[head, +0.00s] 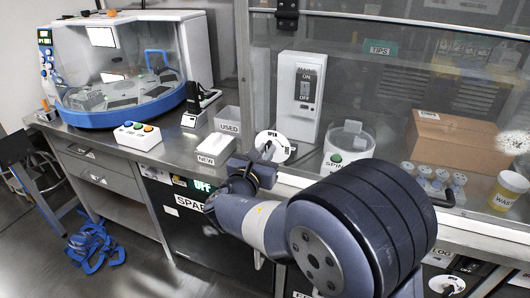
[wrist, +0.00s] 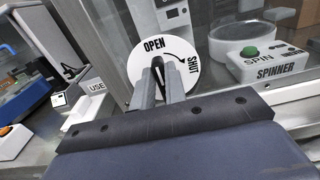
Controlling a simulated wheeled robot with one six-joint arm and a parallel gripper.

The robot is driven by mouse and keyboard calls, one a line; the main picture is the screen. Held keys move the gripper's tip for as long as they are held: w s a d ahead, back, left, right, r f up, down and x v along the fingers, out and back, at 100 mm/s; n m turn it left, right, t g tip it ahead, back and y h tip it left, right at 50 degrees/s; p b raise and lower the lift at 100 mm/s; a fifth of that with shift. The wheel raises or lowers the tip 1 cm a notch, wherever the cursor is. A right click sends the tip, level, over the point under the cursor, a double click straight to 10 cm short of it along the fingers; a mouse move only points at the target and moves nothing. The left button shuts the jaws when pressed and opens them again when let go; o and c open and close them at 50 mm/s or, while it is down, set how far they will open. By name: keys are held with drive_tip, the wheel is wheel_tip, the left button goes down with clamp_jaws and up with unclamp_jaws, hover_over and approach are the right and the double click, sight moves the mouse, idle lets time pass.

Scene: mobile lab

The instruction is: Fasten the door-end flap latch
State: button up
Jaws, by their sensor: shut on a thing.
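The flap latch is a round white dial (head: 283,140) low on the glass cabinet front, marked OPEN at the top and SHUT at the right, with a curved arrow from OPEN towards SHUT. The dial also shows in the wrist view (wrist: 187,51). Its black lever (wrist: 156,64) stands near upright, pointing towards OPEN. My gripper (wrist: 160,78) is shut on the lever, one grey finger on each side. In the head view my wrist hides part of the gripper (head: 265,157) and the dial's lower left.
Behind the glass stand a white ON/OFF switch box (head: 299,95), a spinner (head: 349,143) and a cardboard box (head: 440,145). Left on the bench are a NEW box (head: 213,158), a USED bin (head: 228,119) and a button box (head: 138,136). Blue straps (head: 95,244) lie on the floor.

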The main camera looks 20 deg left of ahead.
clamp_jaws()
drive_tip(key=shift+f+b, duration=0.1)
drive_tip(key=shift+b, duration=0.3)
drive_tip(key=m+b, duration=0.3)
drive_tip(key=b, duration=0.1)
drive_tip(key=d+m+b, duration=0.1)
drive_tip(key=m+b, duration=0.2)
drive_tip(key=b, duration=0.1)
drive_tip(key=f+m+b, duration=0.1)
drive_tip(key=m+b, duration=0.2)
drive_tip(key=b, duration=0.1)
drive_tip(key=shift+d+b, duration=0.2)
drive_tip(key=shift+b, duration=0.1)
drive_tip(key=m+b, duration=0.1)
drive_tip(key=b, duration=0.1)
drive_tip(key=m+b, duration=0.3)
drive_tip(key=b, duration=0.1)
drive_tip(key=shift+d+f+m, duration=0.2)
drive_tip(key=shift+f+m, duration=0.1)
drive_tip(key=m+b, duration=0.3)
drive_tip(key=b, duration=0.1)
drive_tip(key=shift+f, duration=0.15)
drive_tip(key=shift+m+b, duration=0.5)
drive_tip(key=shift+m, duration=0.1)
